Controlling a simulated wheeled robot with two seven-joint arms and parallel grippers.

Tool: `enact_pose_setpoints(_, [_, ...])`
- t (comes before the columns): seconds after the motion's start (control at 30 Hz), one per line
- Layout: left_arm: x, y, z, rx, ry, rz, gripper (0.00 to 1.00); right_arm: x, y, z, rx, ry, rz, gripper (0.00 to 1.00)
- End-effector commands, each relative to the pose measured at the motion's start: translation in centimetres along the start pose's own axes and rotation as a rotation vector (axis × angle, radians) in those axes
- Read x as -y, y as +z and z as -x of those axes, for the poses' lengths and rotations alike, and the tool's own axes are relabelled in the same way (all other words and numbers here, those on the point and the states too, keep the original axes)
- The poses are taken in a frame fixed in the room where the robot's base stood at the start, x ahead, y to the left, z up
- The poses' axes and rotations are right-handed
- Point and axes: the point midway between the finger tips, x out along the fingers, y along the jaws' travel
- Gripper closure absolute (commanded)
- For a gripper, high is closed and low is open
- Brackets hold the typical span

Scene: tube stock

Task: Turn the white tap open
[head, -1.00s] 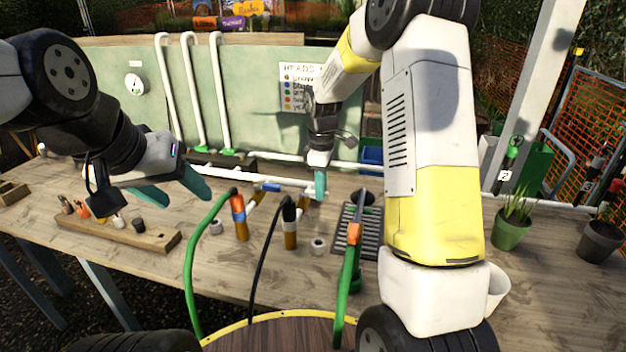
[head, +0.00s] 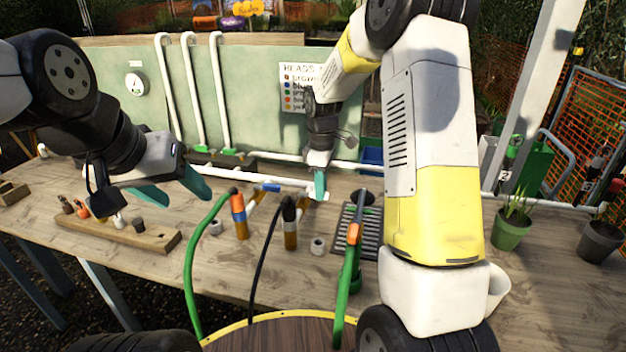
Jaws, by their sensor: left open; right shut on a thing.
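A white pipe (head: 283,184) with several stubs runs along the middle of the table. My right gripper (head: 320,186) points down at the right end of this pipe. Its teal fingers are shut on a small white part there, which looks like the white tap; the fingers and wrist hide most of it, so I cannot tell the handle's angle. My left gripper (head: 181,194) is open and empty, above the table to the left of the pipe, apart from everything.
Another green hose (head: 345,280) stands by a drain grate (head: 369,240). A wooden block (head: 110,232) with several nozzles lies left. A potted plant (head: 510,233) stands right.

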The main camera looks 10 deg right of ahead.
Motion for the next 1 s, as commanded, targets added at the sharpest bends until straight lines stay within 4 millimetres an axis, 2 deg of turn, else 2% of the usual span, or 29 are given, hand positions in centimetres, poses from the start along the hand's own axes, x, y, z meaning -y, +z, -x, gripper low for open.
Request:
enact_pose_setpoints(0.47, [0.0, 0.0, 0.0, 0.0, 0.0, 0.0, 0.43, -0.4, 0.0, 0.1, -0.001, 0.001, 0.052, 1.0])
enact_pose_setpoints(0.67, [0.0, 0.0, 0.0, 0.0, 0.0, 0.0, 0.43, -1.1, 0.0, 0.1, -0.001, 0.002, 0.175, 1.0])
enact_pose_setpoints(1.0, [0.0, 0.0, 0.0, 0.0, 0.0, 0.0, 0.43, -2.7, -0.6, 0.1, -0.001, 0.003, 0.487, 1.0])
